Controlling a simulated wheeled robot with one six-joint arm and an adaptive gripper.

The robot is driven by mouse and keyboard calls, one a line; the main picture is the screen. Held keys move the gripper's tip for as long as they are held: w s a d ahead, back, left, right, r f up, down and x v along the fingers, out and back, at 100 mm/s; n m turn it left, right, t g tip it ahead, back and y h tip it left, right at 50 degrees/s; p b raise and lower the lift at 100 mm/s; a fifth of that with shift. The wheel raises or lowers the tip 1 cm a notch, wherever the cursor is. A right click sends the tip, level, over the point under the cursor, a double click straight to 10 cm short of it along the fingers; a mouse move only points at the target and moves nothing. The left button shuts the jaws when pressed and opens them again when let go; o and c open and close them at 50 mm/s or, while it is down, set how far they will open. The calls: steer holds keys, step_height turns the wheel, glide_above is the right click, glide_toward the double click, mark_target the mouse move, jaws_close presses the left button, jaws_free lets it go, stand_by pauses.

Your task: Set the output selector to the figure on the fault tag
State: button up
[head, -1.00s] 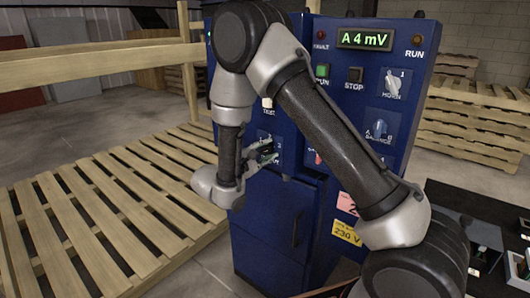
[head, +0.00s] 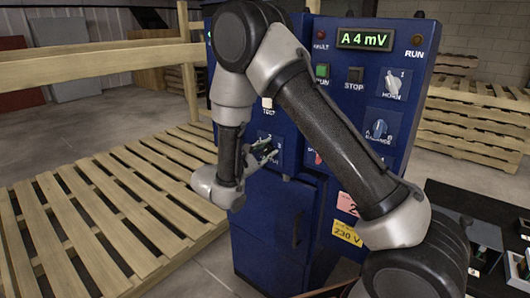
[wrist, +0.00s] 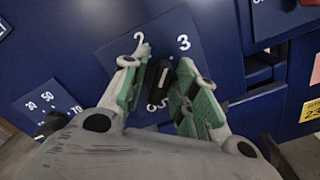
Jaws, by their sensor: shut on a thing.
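The output selector is a black knob (wrist: 153,77) with a white mark, on a blue plate (wrist: 196,62) showing 2 and 3; other markings are partly hidden. My gripper (wrist: 158,88) has its green-padded fingers on both sides of the knob, shut on it. The white mark leans up toward the side of the 3; its exact setting is hard to tell. In the head view my gripper (head: 266,150) is at the selector plate (head: 270,138), and the fingers hide the knob. The pink fault tag (head: 347,203) hangs lower on the cabinet, partly behind my arm; a 2 shows on it.
The blue cabinet (head: 262,215) carries a display (head: 364,40) reading A 4 mV, a STOP button (head: 355,75), a horn switch (head: 393,83) and a source switch (head: 379,129). A yellow 230 V label (head: 346,233) is below. Wooden slats (head: 110,200) lie left.

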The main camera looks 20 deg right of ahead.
steer(key=n, duration=0.4)
steer(key=shift+w+a+n, duration=0.1)
steer(key=shift+n, duration=2.1)
steer(key=o, duration=0.7)
steer(key=shift+c, duration=0.2)
steer(key=v, duration=1.2)
